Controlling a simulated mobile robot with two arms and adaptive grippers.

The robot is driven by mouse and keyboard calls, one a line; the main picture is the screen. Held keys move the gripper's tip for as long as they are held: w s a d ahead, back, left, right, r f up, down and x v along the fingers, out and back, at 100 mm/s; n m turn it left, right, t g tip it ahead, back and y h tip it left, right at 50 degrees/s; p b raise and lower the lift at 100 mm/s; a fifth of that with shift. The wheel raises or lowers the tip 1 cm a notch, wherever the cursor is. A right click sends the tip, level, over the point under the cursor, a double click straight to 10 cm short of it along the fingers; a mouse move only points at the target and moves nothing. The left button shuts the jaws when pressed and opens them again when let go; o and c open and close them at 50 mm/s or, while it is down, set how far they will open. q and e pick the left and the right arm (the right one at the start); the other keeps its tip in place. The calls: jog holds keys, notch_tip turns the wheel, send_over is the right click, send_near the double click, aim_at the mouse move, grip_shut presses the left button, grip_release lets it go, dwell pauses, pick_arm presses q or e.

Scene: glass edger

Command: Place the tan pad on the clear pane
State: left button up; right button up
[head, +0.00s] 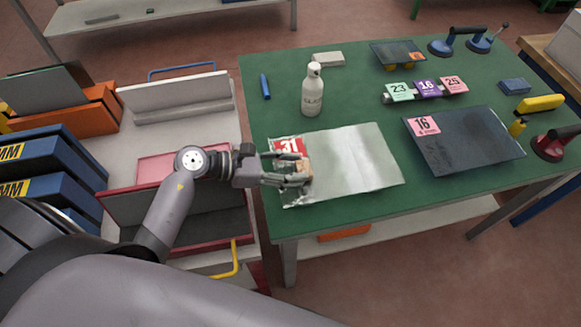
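The clear pane (358,162) lies flat near the left front of the green table and looks silvery, with a red "31" label (289,147) at its upper left corner. The small tan pad (304,169) is at the pane's left part, between the fingertips of my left gripper (302,170). The fingers lie on both sides of the pad and seem shut on it; they hide part of it. Whether the pad touches the pane cannot be told from this view. My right gripper is not in view.
A white bottle (313,92) stands behind the pane. A dark pane labelled 16 (465,143) lies to its right. Number cards (427,90), a blue marker (265,86) and suction lifters (553,144) are also on the table (354,105). Bins and racks stand at left.

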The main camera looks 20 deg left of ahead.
pick_arm(q)
jog(key=shift+o, duration=1.2)
jog(key=shift+s+d+f+g, duration=0.1)
jog(key=shift+s+f+g, duration=0.15)
jog(key=shift+f, duration=0.4)
jog(key=shift+r, duration=0.1)
jog(key=shift+r+p, duration=0.25)
jog(key=shift+p, duration=0.1)
jog(key=shift+r+p, duration=0.35)
jog(key=shift+r, duration=0.05)
jog(key=b+v, duration=0.3)
jog(key=v, duration=0.9)
jog(key=shift+w, duration=0.1)
